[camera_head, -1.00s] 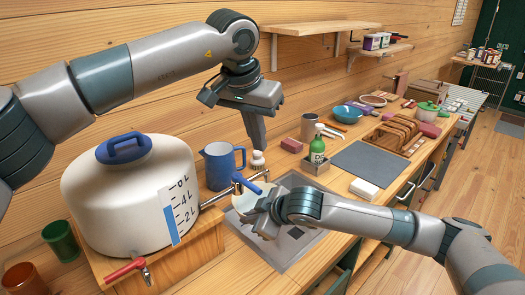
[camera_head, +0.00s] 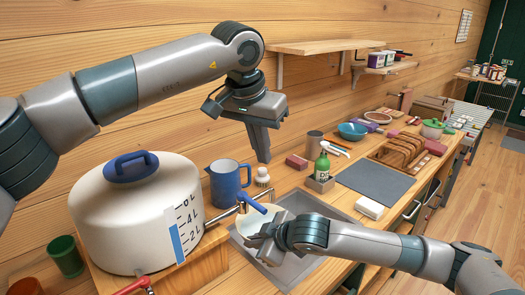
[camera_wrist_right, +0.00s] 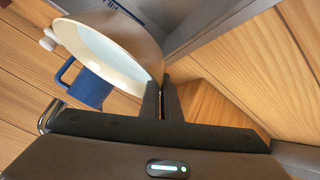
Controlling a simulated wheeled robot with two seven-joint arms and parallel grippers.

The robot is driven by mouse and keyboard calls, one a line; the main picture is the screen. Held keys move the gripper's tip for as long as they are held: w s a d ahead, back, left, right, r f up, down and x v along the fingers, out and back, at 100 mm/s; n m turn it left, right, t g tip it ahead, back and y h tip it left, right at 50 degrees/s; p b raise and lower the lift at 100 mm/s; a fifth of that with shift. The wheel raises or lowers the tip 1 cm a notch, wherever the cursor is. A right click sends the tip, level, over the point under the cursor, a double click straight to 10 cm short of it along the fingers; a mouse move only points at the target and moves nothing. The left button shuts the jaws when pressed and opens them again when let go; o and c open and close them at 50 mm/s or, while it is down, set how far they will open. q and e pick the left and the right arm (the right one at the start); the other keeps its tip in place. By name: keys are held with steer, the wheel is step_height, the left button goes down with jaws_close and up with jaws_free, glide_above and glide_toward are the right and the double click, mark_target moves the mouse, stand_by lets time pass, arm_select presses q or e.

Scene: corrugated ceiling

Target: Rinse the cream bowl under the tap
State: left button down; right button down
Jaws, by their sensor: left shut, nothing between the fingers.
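The cream bowl (camera_head: 245,223) is held tilted over the near-left part of the grey sink (camera_head: 291,270), by the tap (camera_head: 226,214) with its blue lever (camera_head: 257,206). My right gripper (camera_head: 262,236) is shut on the bowl's edge; in the right wrist view the fingers (camera_wrist_right: 162,100) pinch the rim of the bowl (camera_wrist_right: 100,45), whose pale inside shows. No water stream can be made out. My left gripper (camera_head: 264,150) is shut and empty, pointing down above the counter behind the sink, apart from the tap.
The white water tank (camera_head: 135,220) stands on a wooden stand at left. A blue jug (camera_head: 228,184) and a white-knobbed brush (camera_head: 262,177) stand behind the tap. A green bottle (camera_head: 322,167) in a caddy and a white block (camera_head: 370,207) are right of the sink. A grey mat (camera_head: 375,181) lies bare.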

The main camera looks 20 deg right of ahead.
steer(key=shift+s+a+r+p, duration=0.1)
steer(key=shift+s+a+p, duration=0.3)
steer(key=shift+s, duration=0.5)
steer(key=shift+s+a+f+p, duration=0.1)
steer(key=shift+s+a+p, duration=0.35)
steer(key=shift+s, duration=0.5)
steer(key=shift+s+a+r+p, duration=0.1)
steer(key=shift+s+a+p, duration=0.3)
steer(key=shift+s, duration=0.5)
steer(key=shift+s+a+r+p, duration=0.25)
steer(key=shift+s+r+p, duration=0.45)
steer(key=shift+p, duration=0.4)
steer(key=s+r+p, duration=0.1)
steer(key=p, duration=0.1)
steer(key=s+a+r+p, duration=0.1)
steer(key=s+p, duration=0.1)
steer(key=shift+s+a+r, duration=0.15)
steer(key=shift+a+r, duration=0.05)
steer(key=shift+r, duration=0.15)
steer(key=shift+f, duration=0.1)
stand_by(0.3)
